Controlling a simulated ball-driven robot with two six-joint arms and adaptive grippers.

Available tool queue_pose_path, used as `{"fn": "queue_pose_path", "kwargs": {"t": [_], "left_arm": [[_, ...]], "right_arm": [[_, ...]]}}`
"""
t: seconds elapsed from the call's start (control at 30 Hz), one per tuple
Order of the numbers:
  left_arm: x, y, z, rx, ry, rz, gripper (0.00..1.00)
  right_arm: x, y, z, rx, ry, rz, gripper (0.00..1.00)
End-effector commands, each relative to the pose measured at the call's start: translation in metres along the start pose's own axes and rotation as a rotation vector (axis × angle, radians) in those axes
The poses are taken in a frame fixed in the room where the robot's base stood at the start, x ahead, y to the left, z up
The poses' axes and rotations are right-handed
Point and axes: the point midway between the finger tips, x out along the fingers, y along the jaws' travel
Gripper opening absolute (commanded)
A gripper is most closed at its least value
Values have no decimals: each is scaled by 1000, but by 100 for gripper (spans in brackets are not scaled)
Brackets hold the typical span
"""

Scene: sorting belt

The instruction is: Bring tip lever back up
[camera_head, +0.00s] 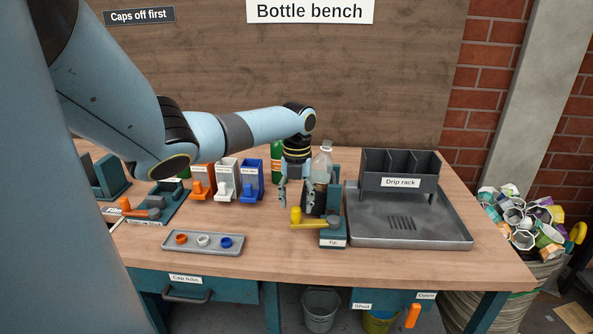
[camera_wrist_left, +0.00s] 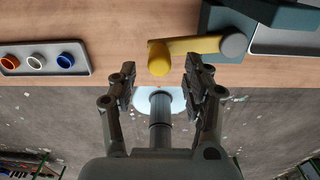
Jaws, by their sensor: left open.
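The yellow tip lever (camera_head: 313,225) is on the teal block labelled "Tip" (camera_head: 333,237). Its bar lies roughly level and points left, with a round knob at its free end. In the left wrist view the lever (camera_wrist_left: 195,45) runs from the grey pivot on the right to the knob. My left gripper (camera_head: 297,198) is open, fingers down, just above and behind the knob. In the wrist view the knob lies just past the gap between the left gripper's fingertips (camera_wrist_left: 160,78); I see no clear contact. A clear bottle (camera_head: 324,160) stands upright behind the block, partly hidden by the gripper.
A grey tray (camera_head: 440,228) with the drip rack (camera_head: 400,183) stands right of the block. A cap tray (camera_head: 203,242) with orange, white and blue caps lies front left. Orange, white and blue dispensers (camera_head: 227,180) and a green bottle (camera_head: 276,160) stand behind.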

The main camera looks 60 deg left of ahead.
Motion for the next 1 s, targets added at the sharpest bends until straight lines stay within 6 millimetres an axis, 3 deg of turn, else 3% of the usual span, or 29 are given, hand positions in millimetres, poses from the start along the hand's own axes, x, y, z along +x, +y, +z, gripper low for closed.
{"fn": "queue_pose_path", "kwargs": {"t": [0.2, 0.33, 0.5, 0.77, 0.9, 1.0], "left_arm": [[-51, 1, 2, 2, -6, 1, 50], [-71, 1, 1, 1, -4, 1, 50], [-84, 0, 0, 0, -1, 1, 50], [-84, 0, 0, 0, -1, 1, 50], [-85, -2, 6, -36, -28, -12, 31], [-89, 0, 35, -94, -169, 0, 18]], "right_arm": [[0, -1, -1, 0, 1, -1, 50], [0, -1, -1, 0, 1, -1, 50], [0, -1, -1, 0, 1, -1, 50], [0, -1, -1, 0, 1, -1, 50], [0, -1, -1, 0, 1, -1, 50], [0, -3, 1, 1, -1, -3, 50]]}}
